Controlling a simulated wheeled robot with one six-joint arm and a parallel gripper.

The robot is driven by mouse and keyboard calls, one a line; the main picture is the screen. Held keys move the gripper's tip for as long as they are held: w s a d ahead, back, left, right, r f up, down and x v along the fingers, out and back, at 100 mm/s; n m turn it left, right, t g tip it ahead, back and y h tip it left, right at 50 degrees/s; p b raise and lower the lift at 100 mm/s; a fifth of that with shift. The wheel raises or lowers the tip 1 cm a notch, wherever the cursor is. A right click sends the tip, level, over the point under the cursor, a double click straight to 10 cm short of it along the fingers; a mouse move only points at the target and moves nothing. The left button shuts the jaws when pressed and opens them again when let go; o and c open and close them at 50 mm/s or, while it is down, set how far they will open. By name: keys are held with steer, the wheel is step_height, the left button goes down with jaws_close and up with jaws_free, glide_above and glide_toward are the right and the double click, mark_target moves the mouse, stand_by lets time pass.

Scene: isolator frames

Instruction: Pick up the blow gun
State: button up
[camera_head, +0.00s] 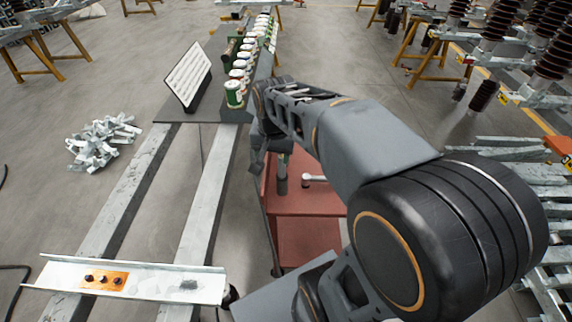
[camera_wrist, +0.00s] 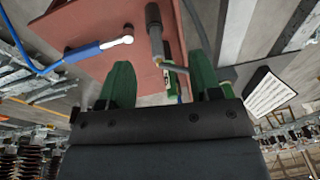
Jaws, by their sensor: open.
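My gripper (camera_wrist: 160,61) is open, with its two green fingers apart over a red cart top (camera_wrist: 78,32). Between and beyond the fingers is a tool with a dark grey cylinder (camera_wrist: 154,28), a thin metal part and a green section, partly hidden by the right finger. To its left lies a blue-handled tool (camera_wrist: 84,52) with a silver head and a blue hose. I cannot tell for sure which is the blow gun. In the head view, the dark cylinder (camera_head: 282,180) and the silver head (camera_head: 307,181) show on the cart; my arm hides the rest.
The red cart (camera_head: 308,246) stands under my arm. Left of it are long metal beams (camera_head: 203,215) and a bench with several cans (camera_head: 234,95) and a white panel (camera_head: 187,75). A pile of metal brackets (camera_head: 101,143) lies on the floor. Insulator racks stand at the right.

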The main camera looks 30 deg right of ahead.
mark_target(282, 156)
steer(key=w+d+m+g, duration=0.2)
steer(key=w+d+m, duration=0.4)
steer(key=w+m, duration=0.1)
steer(key=shift+m, duration=0.4)
steer(key=f, duration=0.5)
steer(key=w+f, duration=0.1)
steer(key=f, duration=0.2)
steer(key=shift+d+f+p, duration=0.15)
steer(key=shift+f+p, duration=0.05)
steer(key=shift+p, duration=0.1)
steer(key=shift+s+f+p, duration=0.1)
steer(key=shift+f+p, duration=0.35)
steer(key=shift+f, duration=2.85)
steer(key=shift+c, duration=0.2)
steer(key=c, duration=0.9)
steer(key=shift+r, duration=0.1)
steer(key=shift+c, duration=0.2)
